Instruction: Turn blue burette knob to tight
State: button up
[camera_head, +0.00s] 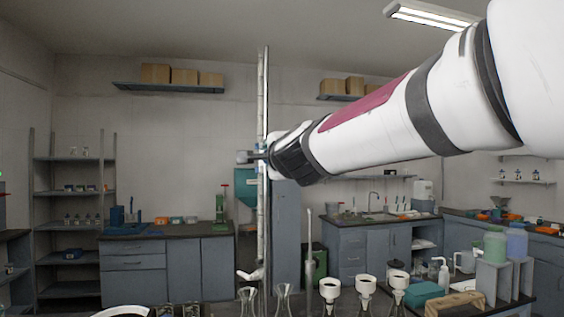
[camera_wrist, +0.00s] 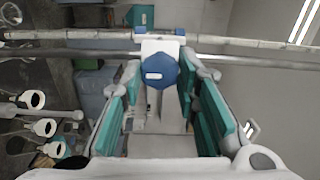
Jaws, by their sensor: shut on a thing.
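The blue knob (camera_wrist: 162,71) sits on a white clamp body (camera_wrist: 161,46) on the burette stand. In the wrist view it is between the teal-padded fingertips of my gripper (camera_wrist: 160,78), which is shut on it. In the head view, my gripper (camera_head: 262,157) reaches the tall upright burette and rod (camera_head: 262,215) from the right and hides most of the knob. In the wrist view the burette and rod (camera_wrist: 70,45) run sideways across the top. Whether the knob has turned cannot be told.
Several glass flasks, some with white collars (camera_head: 365,283), stand on the bench below the burette. A teal box (camera_head: 424,293) and a rack with bottles (camera_head: 497,277) stand at the right. Shelves (camera_head: 75,190) and cabinets are farther back. The space left of the burette is clear.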

jog(key=shift+m, duration=0.4)
jog(key=o, duration=1.2)
jog(key=shift+c, duration=0.2)
jog(key=v, duration=1.2)
